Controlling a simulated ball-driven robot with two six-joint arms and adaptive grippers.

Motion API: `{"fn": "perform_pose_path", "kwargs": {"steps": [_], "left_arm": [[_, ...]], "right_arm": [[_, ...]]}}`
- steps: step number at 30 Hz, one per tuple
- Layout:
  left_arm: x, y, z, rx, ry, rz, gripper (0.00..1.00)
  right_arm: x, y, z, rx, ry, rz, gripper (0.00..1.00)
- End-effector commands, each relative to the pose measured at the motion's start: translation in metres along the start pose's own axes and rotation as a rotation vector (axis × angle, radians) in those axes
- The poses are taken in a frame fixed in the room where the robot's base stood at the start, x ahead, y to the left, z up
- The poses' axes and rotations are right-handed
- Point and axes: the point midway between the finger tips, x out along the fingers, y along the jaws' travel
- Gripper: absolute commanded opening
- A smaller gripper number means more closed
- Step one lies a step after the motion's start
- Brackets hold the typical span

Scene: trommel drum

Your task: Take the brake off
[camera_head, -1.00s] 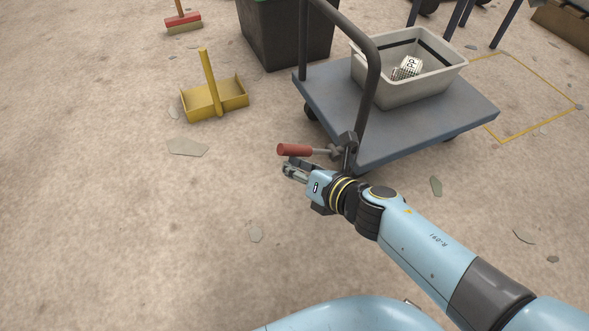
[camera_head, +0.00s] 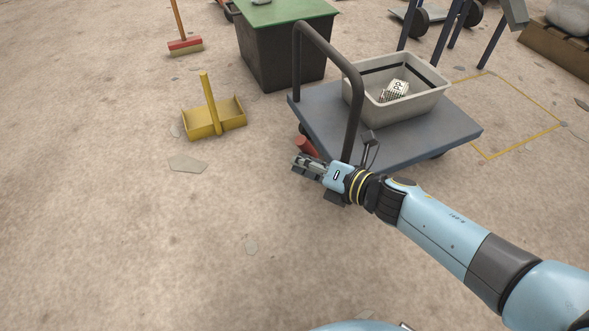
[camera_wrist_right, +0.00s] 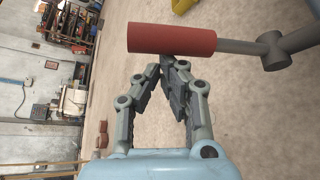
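The brake lever has a red handle (camera_head: 307,147) at the near corner of a blue-grey platform cart (camera_head: 328,108), beside its push bar. In the head view my right gripper (camera_head: 299,164) is just below the handle and hides part of the lever. In the right wrist view the red handle (camera_wrist_right: 172,39) lies across beyond the fingertips, with its grey shaft (camera_wrist_right: 245,46) running right to a joint. There my right gripper (camera_wrist_right: 162,65) has its fingertips together, with nothing between them. Whether they touch the handle I cannot tell. My left gripper is not in view.
A grey tub (camera_head: 415,103) with a labelled item stands on the cart. A dark bin (camera_head: 285,55) with a green top stands behind. A yellow dustpan (camera_head: 215,120) and a broom (camera_head: 185,44) are at left.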

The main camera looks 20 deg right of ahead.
Motion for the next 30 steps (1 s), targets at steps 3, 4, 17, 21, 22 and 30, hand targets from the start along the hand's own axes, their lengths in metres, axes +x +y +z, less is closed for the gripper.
{"fn": "perform_pose_path", "kwargs": {"steps": [3,4,17,21,22,30], "left_arm": [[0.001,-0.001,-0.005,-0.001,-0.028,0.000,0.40],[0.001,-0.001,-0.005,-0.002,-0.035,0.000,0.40],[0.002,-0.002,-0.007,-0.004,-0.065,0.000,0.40],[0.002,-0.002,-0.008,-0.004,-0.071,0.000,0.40],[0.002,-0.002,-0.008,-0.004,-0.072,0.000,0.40],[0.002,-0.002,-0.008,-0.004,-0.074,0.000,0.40]], "right_arm": [[-0.007,0.000,0.014,0.027,-0.001,0.019,0.00],[-0.008,0.000,0.017,0.051,-0.001,0.033,0.00],[-0.025,-0.009,0.042,0.117,0.000,0.070,0.00],[-0.027,-0.011,0.046,0.118,-0.001,0.070,0.00],[-0.027,-0.011,0.047,0.118,-0.001,0.070,0.00],[-0.028,-0.012,0.049,0.118,-0.001,0.070,0.00]]}}
